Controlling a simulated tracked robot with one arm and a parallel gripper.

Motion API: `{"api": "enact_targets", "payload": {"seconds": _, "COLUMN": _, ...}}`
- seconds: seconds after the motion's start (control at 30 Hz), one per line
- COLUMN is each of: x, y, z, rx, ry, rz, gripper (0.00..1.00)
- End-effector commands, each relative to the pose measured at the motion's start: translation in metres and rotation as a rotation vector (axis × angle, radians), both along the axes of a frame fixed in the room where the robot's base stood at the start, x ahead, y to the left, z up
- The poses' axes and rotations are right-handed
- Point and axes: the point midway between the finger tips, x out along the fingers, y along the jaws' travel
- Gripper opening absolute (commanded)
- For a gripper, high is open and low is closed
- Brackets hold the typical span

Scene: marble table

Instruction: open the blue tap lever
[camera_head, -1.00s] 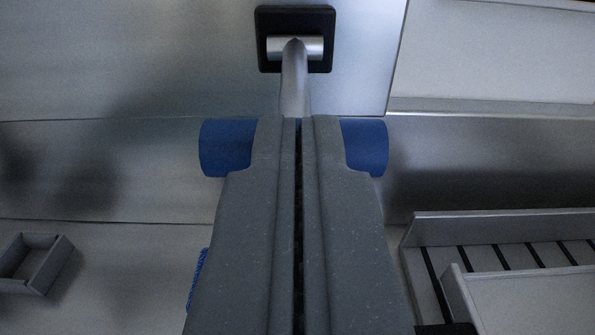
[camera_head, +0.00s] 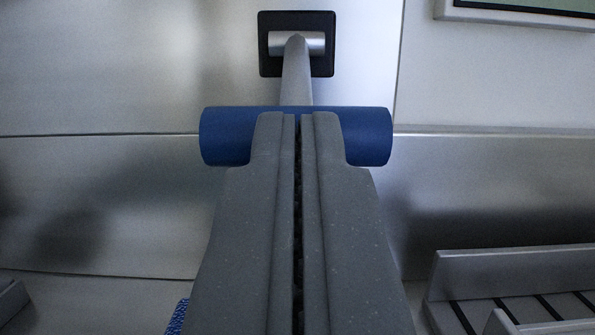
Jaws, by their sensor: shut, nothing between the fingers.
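The tap lever has a blue cylindrical handle (camera_head: 226,136) lying crosswise at the end of a grey stem (camera_head: 296,75). The stem comes out of a black square mount (camera_head: 270,20) on a pale metal wall. My gripper (camera_head: 298,116) is shut and empty. Its fingertips overlap the middle of the blue handle in the picture and hide that part. I cannot tell whether the fingers touch the handle.
A slatted grey rack (camera_head: 520,272) stands at the lower right. A small blue textured thing (camera_head: 178,316) shows partly beside my gripper at the bottom. A dark framed panel (camera_head: 520,14) is at the upper right. A grey box edge (camera_head: 12,298) shows at lower left.

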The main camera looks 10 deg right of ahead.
Motion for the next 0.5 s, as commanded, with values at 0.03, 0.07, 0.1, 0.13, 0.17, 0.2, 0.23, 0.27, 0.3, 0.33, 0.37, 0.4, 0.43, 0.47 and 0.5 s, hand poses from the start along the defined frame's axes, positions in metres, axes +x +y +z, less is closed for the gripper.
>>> {"api": "enact_targets", "payload": {"seconds": 0.03, "x": 0.0, "y": 0.0, "z": 0.0, "rx": 0.0, "ry": 0.0, "rz": 0.0, "gripper": 0.0}}
{"api": "enact_targets", "payload": {"seconds": 0.07, "x": 0.0, "y": 0.0, "z": 0.0, "rx": 0.0, "ry": 0.0, "rz": 0.0, "gripper": 0.0}}
{"api": "enact_targets", "payload": {"seconds": 0.1, "x": 0.0, "y": 0.0, "z": 0.0, "rx": 0.0, "ry": 0.0, "rz": 0.0, "gripper": 0.0}}
{"api": "enact_targets", "payload": {"seconds": 0.13, "x": 0.0, "y": 0.0, "z": 0.0, "rx": 0.0, "ry": 0.0, "rz": 0.0, "gripper": 0.0}}
{"api": "enact_targets", "payload": {"seconds": 0.17, "x": -0.001, "y": 0.0, "z": 0.001, "rx": 0.0, "ry": 0.001, "rz": 0.0, "gripper": 0.0}}
{"api": "enact_targets", "payload": {"seconds": 0.2, "x": -0.002, "y": 0.001, "z": 0.002, "rx": 0.0, "ry": 0.001, "rz": 0.0, "gripper": 0.0}}
{"api": "enact_targets", "payload": {"seconds": 0.23, "x": -0.003, "y": 0.001, "z": 0.003, "rx": 0.0, "ry": 0.001, "rz": 0.0, "gripper": 0.0}}
{"api": "enact_targets", "payload": {"seconds": 0.27, "x": -0.005, "y": 0.002, "z": 0.004, "rx": 0.0, "ry": 0.001, "rz": 0.0, "gripper": 0.0}}
{"api": "enact_targets", "payload": {"seconds": 0.3, "x": -0.007, "y": 0.002, "z": 0.006, "rx": 0.0, "ry": 0.002, "rz": 0.001, "gripper": 0.0}}
{"api": "enact_targets", "payload": {"seconds": 0.33, "x": -0.01, "y": 0.003, "z": 0.007, "rx": -0.001, "ry": 0.002, "rz": 0.001, "gripper": 0.0}}
{"api": "enact_targets", "payload": {"seconds": 0.37, "x": -0.012, "y": 0.004, "z": 0.01, "rx": -0.001, "ry": 0.002, "rz": 0.001, "gripper": 0.0}}
{"api": "enact_targets", "payload": {"seconds": 0.4, "x": -0.016, "y": 0.005, "z": 0.013, "rx": -0.001, "ry": 0.001, "rz": 0.001, "gripper": 0.0}}
{"api": "enact_targets", "payload": {"seconds": 0.43, "x": -0.019, "y": 0.006, "z": 0.017, "rx": -0.001, "ry": -0.001, "rz": 0.001, "gripper": 0.0}}
{"api": "enact_targets", "payload": {"seconds": 0.47, "x": -0.022, "y": 0.007, "z": 0.021, "rx": 0.0, "ry": -0.002, "rz": 0.0, "gripper": 0.0}}
{"api": "enact_targets", "payload": {"seconds": 0.5, "x": -0.027, "y": 0.008, "z": 0.023, "rx": 0.0, "ry": -0.002, "rz": -0.001, "gripper": 0.0}}
